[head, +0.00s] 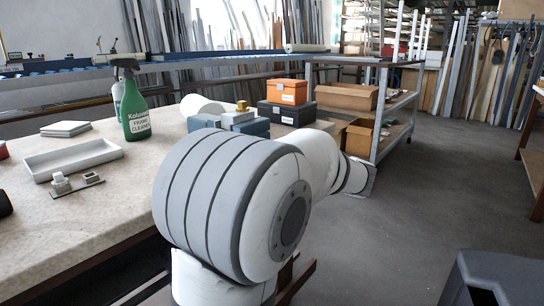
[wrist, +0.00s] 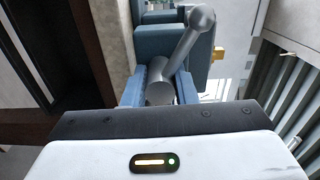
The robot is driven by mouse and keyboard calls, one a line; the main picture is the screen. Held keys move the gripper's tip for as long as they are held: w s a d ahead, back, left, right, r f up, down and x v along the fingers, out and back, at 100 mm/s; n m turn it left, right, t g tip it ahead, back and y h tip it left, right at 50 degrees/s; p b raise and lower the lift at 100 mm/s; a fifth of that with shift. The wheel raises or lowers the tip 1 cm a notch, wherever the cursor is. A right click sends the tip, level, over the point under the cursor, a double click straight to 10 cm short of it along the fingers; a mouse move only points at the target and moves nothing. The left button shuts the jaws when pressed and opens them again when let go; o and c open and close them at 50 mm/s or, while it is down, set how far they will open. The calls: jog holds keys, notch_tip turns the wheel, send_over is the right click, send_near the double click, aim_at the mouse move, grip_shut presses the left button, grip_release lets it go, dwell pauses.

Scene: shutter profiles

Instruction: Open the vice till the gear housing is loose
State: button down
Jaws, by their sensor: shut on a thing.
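The blue vice (head: 254,127) stands at the bench's right edge in the head view, partly behind my arm. A small brass-coloured piece (head: 242,106), which looks like the gear housing, sits at the vice's light grey jaws; it also shows at the right in the wrist view (wrist: 218,53). In the wrist view the vice's grey handle (wrist: 186,42) has a round hub and a slanting lever with a ball end. My gripper (wrist: 159,86) is shut on the hub, one blue finger on each side. The head view hides the gripper behind my arm.
On the bench (head: 130,205) are a green spray bottle (head: 136,105), a pale tray (head: 75,160) and small grey parts (head: 75,184). An orange box (head: 287,92) on a dark case (head: 286,113) stands behind the vice.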

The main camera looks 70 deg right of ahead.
jog(key=c, duration=1.2)
grip_release()
jog(key=shift+o, duration=0.2)
jog(key=p+v, duration=0.2)
jog(key=v, duration=0.6)
jog(key=shift+w+d, duration=0.1)
